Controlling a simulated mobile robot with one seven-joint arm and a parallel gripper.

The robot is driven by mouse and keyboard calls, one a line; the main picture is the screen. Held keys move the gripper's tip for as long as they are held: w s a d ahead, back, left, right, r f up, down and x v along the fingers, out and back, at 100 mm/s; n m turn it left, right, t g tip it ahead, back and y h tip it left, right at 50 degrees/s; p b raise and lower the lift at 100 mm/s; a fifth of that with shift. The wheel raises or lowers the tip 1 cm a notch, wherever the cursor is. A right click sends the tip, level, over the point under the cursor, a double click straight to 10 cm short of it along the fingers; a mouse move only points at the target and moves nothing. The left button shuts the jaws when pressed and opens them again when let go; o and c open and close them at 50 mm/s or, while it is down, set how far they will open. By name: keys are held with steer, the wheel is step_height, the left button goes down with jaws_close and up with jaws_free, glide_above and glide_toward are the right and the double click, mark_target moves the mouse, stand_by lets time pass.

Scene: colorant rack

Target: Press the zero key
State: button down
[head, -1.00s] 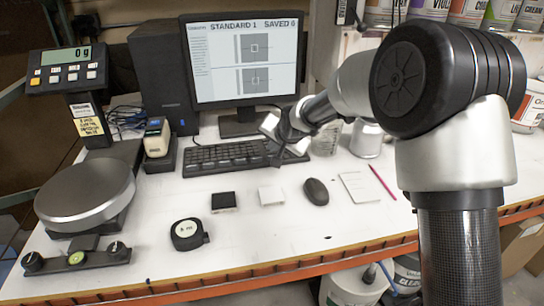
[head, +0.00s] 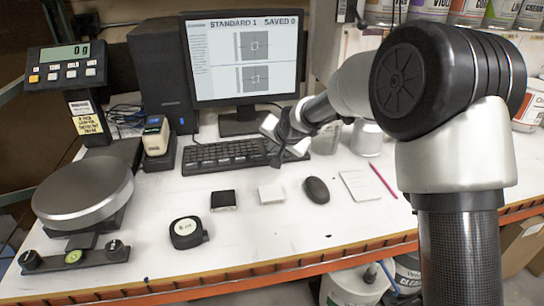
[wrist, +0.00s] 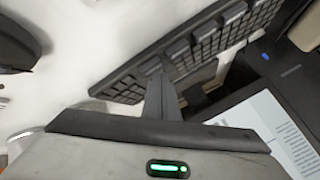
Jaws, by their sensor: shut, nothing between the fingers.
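A scale's black display box (head: 65,66) stands on a post at the left of the head view, with a lit readout and a row of small keys (head: 72,73) under it. The key labels are too small to read surely. A black keyboard (head: 220,155) lies before the monitor; it also shows in the wrist view (wrist: 200,50). No zero key can be made out on either. My gripper (head: 283,148) is over the keyboard's right end, far right of the display box. In the wrist view its fingers (wrist: 160,92) are together and empty, in front of the keyboard. Contact with it cannot be told.
The round scale pan (head: 83,188) sits below the display box. A monitor (head: 245,60) and a dark computer tower (head: 160,75) stand behind. A tape measure (head: 187,232), black and white blocks and a mouse (head: 316,190) lie at the front.

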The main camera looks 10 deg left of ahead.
steer(key=shift+f+b, duration=0.35)
stand_by(0.5)
steer(key=shift+r, duration=0.15)
steer(key=shift+r+p, duration=0.3)
steer(key=shift+r, duration=0.35)
steer(key=shift+r+p, duration=1.35)
steer(key=shift+r, duration=1.15)
steer(key=shift+r, duration=0.1)
